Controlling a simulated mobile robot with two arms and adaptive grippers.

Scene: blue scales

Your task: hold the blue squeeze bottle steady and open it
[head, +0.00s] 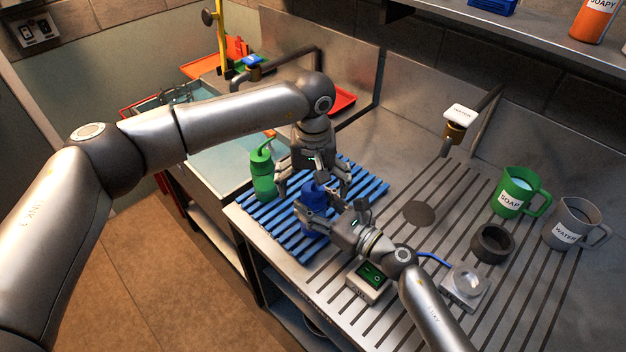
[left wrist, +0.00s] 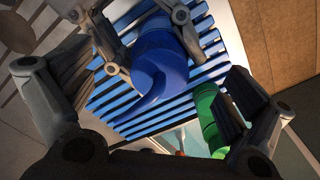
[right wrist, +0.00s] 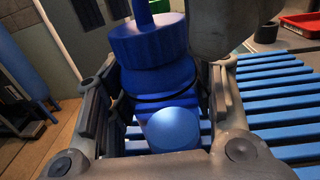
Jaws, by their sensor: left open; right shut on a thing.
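The blue squeeze bottle (head: 313,208) stands on the blue slatted rack, partly hidden by my grippers. My right gripper (head: 317,217) is shut on its body from the side. In the right wrist view the bottle (right wrist: 150,50) is between the fingers, with its wide ribbed cap above them. My left gripper (head: 312,188) is above the bottle, pointing down with its fingers spread. In the left wrist view the blue cap and its bent spout (left wrist: 158,70) lie between the open fingers, which appear apart from it.

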